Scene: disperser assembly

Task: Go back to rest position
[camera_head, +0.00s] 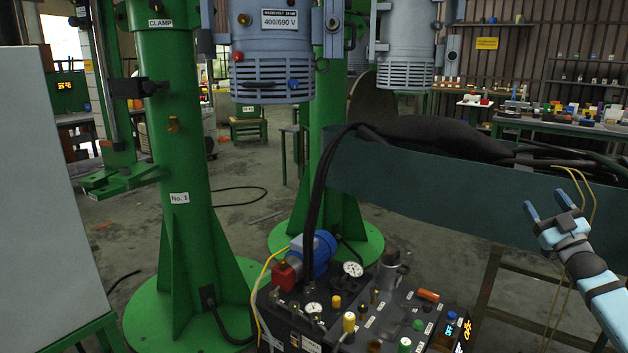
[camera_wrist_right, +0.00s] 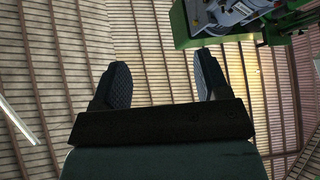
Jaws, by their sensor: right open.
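My right gripper (camera_head: 550,205) is at the right of the head view, raised in front of a dark green bin. Its two fingers stand apart with nothing between them. In the right wrist view the two open fingers (camera_wrist_right: 160,88) point toward the ribbed ceiling, and the gap is empty. A green and grey machine part shows in the upper right there. My left gripper is not in either view.
A control unit (camera_head: 370,312) with gauges, knobs and a blue motor stands at the bottom centre. Green columns (camera_head: 183,200) rise at left and centre. The long green bin (camera_head: 430,190) lies beside my right gripper. A pale panel (camera_head: 45,200) stands at far left.

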